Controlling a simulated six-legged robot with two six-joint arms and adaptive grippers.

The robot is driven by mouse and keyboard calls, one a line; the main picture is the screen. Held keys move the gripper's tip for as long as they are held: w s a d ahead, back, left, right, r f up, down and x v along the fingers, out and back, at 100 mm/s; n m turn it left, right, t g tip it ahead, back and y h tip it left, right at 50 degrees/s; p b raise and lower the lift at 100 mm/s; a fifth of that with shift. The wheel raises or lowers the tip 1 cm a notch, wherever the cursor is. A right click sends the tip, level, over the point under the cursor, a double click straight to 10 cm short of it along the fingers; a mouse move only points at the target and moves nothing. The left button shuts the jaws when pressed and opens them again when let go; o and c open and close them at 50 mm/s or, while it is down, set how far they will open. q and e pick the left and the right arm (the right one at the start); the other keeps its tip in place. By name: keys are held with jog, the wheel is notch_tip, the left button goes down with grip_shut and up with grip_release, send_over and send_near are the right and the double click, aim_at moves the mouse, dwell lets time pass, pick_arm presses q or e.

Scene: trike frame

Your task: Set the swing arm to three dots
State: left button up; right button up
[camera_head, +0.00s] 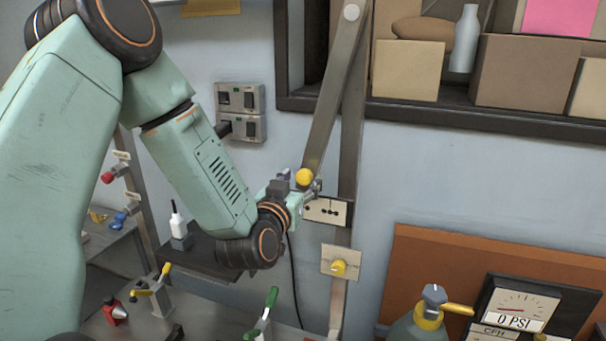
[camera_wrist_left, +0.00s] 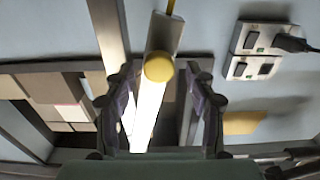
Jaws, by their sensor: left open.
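The swing arm (camera_head: 333,92) is a flat grey metal bar hanging from a round pivot at the top, tilted so its lower end lies to the left of an upright post. A yellow ball knob (camera_head: 304,177) sits near its lower end. A pale plate with dark dots (camera_head: 325,211) is just below and right of the knob. My left gripper (camera_head: 303,186) is at the knob, partly hidden by its own wrist. In the left wrist view, its open fingers (camera_wrist_left: 165,100) stand either side of the bar and yellow knob (camera_wrist_left: 159,67), with gaps on both sides. My right gripper is out of view.
A second plate with a yellow knob (camera_head: 340,267) is lower on the post (camera_head: 351,140). Wall switches (camera_head: 240,112) are left of the arm. A shelf with boxes (camera_head: 525,72) is upper right. A gauge (camera_head: 515,308) and a bottle with a valve (camera_head: 428,315) stand lower right.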

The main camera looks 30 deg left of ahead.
aim_at(303, 177)
pick_arm(q)
jog(key=shift+x, duration=1.15)
jog(key=shift+w+d, duration=0.1)
jog(key=shift+w, duration=0.4)
jog(key=shift+a, duration=0.25)
jog(key=shift+c, duration=0.5)
jog(key=shift+d, duration=0.15)
jog(key=c, duration=0.6)
grip_shut()
